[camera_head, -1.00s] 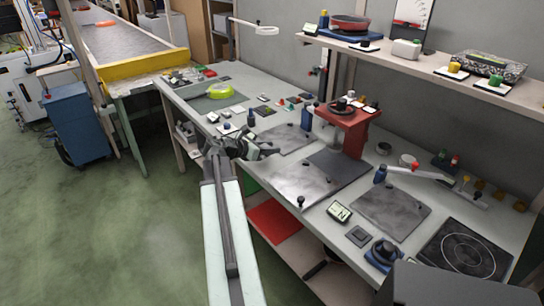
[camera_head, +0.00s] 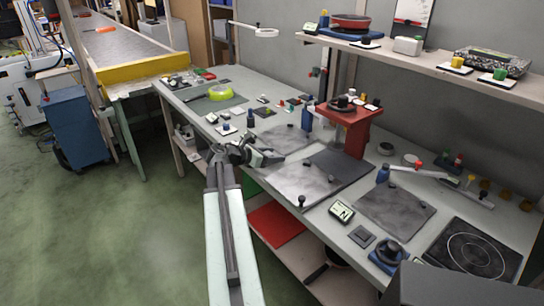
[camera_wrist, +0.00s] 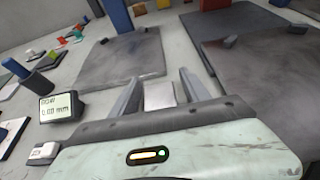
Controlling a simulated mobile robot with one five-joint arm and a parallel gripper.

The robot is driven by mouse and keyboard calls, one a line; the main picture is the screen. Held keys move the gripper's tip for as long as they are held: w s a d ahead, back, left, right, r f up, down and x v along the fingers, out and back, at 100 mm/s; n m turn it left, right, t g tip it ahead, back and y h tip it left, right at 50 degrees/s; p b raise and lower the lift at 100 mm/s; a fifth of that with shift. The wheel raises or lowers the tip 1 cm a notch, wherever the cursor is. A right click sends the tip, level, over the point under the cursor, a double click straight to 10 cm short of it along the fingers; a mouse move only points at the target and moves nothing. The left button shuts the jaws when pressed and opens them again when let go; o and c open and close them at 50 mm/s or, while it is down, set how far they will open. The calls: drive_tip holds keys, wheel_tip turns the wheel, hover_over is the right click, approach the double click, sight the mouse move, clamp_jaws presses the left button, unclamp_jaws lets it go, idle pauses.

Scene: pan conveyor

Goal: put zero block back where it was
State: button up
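A small pale metal block (camera_wrist: 159,95), which looks like the zero block, shows between the two fingers of my gripper (camera_wrist: 160,76) in the wrist view. The fingers stand apart, with narrow gaps visible beside the block. I cannot tell whether the block rests on the bench or touches a finger. In the head view my gripper (camera_head: 268,156) is low over the bench, left of the grey plates, and the block cannot be made out there. A small display (camera_wrist: 62,107) reading 0.00 mm stands left of my gripper in the wrist view.
A grey plate (camera_wrist: 120,57) lies ahead of my fingers, with larger dark plates (camera_wrist: 262,75) at right. A red stand (camera_head: 355,125) rises behind the plates.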

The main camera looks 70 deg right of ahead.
drive_tip(key=shift+r, duration=0.1)
drive_tip(key=shift+w+a+r+p, duration=0.1)
drive_tip(key=shift+a+r+p, duration=0.05)
drive_tip(key=shift+r+p, duration=0.15)
drive_tip(key=p+v, duration=0.4)
drive_tip(key=v, duration=0.7)
drive_tip(key=shift+a, duration=0.2)
drive_tip(key=shift+w, duration=0.1)
